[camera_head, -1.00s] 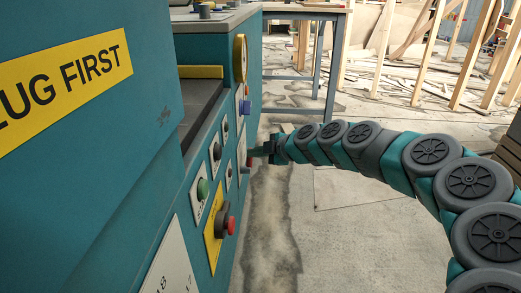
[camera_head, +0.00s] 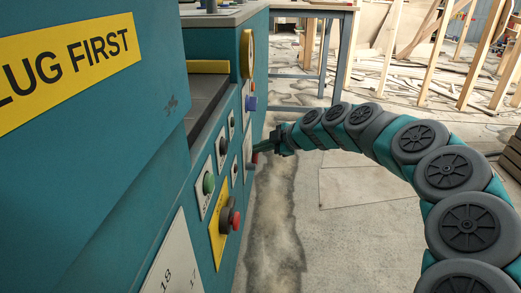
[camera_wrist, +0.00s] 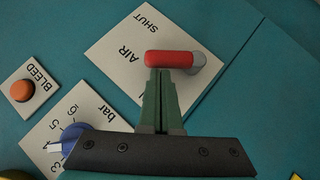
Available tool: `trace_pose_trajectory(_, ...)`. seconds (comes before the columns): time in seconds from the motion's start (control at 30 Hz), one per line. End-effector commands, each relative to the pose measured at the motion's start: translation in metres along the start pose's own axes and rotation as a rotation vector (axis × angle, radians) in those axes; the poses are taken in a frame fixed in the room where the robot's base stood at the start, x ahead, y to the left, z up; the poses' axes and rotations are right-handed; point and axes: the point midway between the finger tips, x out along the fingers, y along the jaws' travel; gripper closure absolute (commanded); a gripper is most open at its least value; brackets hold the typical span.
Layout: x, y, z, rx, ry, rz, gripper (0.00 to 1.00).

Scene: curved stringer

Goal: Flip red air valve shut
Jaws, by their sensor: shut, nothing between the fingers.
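The red air valve handle (camera_wrist: 170,58) lies across its white plate (camera_wrist: 130,62), marked AIR and SHUT, in the wrist view. Its grey round hub (camera_wrist: 206,64) is at the handle's right end. My gripper (camera_wrist: 160,72) is shut with nothing held. Its green fingertips are at the handle's lower edge and seem to touch or overlap it; the exact contact cannot be told. In the head view, my gripper (camera_head: 262,146) is at the machine's front panel, and a small reddish part (camera_head: 255,158) shows just below the fingers.
An orange BLEED button (camera_wrist: 22,91) and a blue knob (camera_wrist: 76,145) on a bar scale are left of my fingers in the wrist view. A red stop button (camera_head: 234,220) and a green button (camera_head: 208,183) protrude nearer.

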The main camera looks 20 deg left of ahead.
Motion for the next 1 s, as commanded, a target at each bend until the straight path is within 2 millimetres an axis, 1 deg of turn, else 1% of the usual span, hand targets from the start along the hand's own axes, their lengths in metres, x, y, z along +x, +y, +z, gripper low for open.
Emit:
trace_pose_trajectory(0.17, 0.006, 0.003, 0.006, 0.066, -0.005, -0.07, 1.0)
trace_pose_trajectory(0.2, 0.006, 0.006, 0.007, 0.083, -0.007, -0.082, 1.0)
trace_pose_trajectory(0.47, 0.011, 0.011, 0.012, 0.191, -0.006, -0.192, 1.0)
trace_pose_trajectory(0.9, 0.019, 0.01, 0.021, 0.326, -0.005, -0.327, 1.0)
trace_pose_trajectory(1.0, 0.02, 0.011, 0.02, 0.327, -0.001, -0.329, 1.0)
